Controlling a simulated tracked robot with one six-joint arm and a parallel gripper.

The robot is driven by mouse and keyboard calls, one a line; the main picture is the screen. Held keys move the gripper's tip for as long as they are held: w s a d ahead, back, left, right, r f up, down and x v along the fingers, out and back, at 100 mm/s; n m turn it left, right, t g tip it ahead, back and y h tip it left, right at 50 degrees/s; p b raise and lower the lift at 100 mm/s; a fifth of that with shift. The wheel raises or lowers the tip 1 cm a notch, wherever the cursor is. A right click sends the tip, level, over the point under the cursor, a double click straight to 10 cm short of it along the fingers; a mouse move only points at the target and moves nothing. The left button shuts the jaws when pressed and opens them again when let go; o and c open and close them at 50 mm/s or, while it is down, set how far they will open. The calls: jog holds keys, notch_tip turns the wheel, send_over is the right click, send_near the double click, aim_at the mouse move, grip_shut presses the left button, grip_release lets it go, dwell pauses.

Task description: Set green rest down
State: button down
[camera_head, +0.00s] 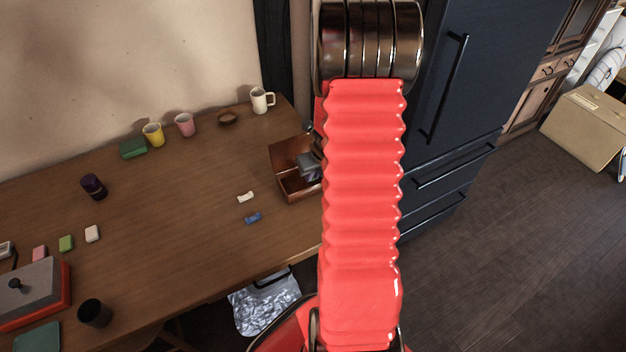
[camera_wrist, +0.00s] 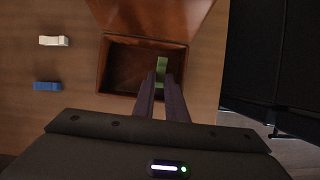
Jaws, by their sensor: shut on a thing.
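The green rest (camera_wrist: 161,70) shows in the wrist view between the fingertips of my gripper (camera_wrist: 161,82). The gripper is shut on it. Both appear over the open brown wooden box (camera_wrist: 117,91), within its outline. I cannot tell how high the rest is above the box floor. In the head view my gripper (camera_head: 311,167) is at the box (camera_head: 296,197), partly hidden behind my red arm, and the green rest cannot be made out. A white rest (camera_wrist: 53,41) and a blue rest (camera_wrist: 47,86) lie on the table left of the box.
The box's lid (camera_wrist: 150,14) stands open at its far side. A cream mug (camera_head: 260,101), a small brown bowl (camera_head: 228,119), pink (camera_head: 184,124) and yellow cups (camera_head: 153,134) line the table's back. A dark cabinet (camera_head: 470,90) stands to the right. The table's middle is mostly clear.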

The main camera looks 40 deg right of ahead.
jog(key=shift+f, duration=1.35)
jog(key=c, duration=2.1)
grip_release()
jog(key=v, duration=1.2)
jog(key=shift+w+r, duration=0.1)
